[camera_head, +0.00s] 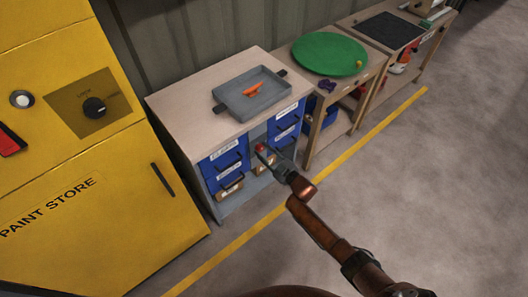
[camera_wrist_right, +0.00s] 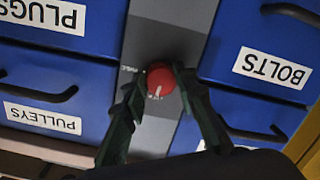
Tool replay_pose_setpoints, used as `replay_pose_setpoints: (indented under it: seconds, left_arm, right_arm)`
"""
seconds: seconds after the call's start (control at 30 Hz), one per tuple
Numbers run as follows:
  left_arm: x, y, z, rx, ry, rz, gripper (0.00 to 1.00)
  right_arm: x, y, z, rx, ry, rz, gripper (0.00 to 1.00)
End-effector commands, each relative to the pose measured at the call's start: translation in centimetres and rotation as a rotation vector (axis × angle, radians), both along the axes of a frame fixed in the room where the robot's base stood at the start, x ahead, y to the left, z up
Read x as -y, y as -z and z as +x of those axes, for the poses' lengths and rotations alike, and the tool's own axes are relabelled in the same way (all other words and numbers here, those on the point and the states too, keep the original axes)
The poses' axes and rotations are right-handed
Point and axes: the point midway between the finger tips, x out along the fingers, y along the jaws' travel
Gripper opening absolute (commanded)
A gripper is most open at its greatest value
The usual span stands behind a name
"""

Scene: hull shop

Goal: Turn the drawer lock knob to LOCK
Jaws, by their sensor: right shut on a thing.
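A red lock knob (camera_head: 260,147) sits on the grey strip between the blue drawers of the bench cabinet. It also shows in the right wrist view (camera_wrist_right: 158,79), with a white mark on its face pointing toward the bottom of that picture. Small white lettering lies beside it, too small to read surely. My right gripper (camera_head: 265,154) is at the knob, with its two dark fingers (camera_wrist_right: 157,84) on either side of it, shut on it. My left gripper is not in view.
Blue drawers (camera_wrist_right: 263,60) with handles flank the knob closely. A grey tray (camera_head: 230,105) with an orange item stands on the cabinet top. The yellow paint store cabinet (camera_head: 120,215) at the left has a black knob (camera_head: 94,107). Open floor lies at the right.

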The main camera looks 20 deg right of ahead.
Motion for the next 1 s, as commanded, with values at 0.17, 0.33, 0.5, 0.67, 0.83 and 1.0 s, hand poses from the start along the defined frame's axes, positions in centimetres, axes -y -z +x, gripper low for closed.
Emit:
replay_pose_setpoints:
  seconds: [0.17,0.33,0.5,0.67,0.83,1.0]
  left_arm:
    - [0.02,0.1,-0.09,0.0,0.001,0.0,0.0]
    - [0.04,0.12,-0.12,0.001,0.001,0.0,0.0]
    - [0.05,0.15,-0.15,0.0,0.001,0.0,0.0]
    - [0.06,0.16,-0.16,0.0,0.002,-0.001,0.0]
    - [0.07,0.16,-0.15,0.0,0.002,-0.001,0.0]
    - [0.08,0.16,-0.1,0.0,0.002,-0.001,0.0]
  right_arm:
    - [0.02,0.09,-0.03,0.021,0.0,-0.061,0.02]
    - [0.04,0.09,-0.03,0.031,0.0,-0.089,0.02]
    - [0.03,0.08,-0.03,0.034,0.001,-0.098,0.02]
    - [0.04,0.07,-0.01,0.035,0.001,-0.099,0.02]
    - [0.03,0.06,-0.02,0.035,0.001,-0.099,0.3]
    - [0.03,0.03,-0.01,0.035,0.0,-0.097,0.41]
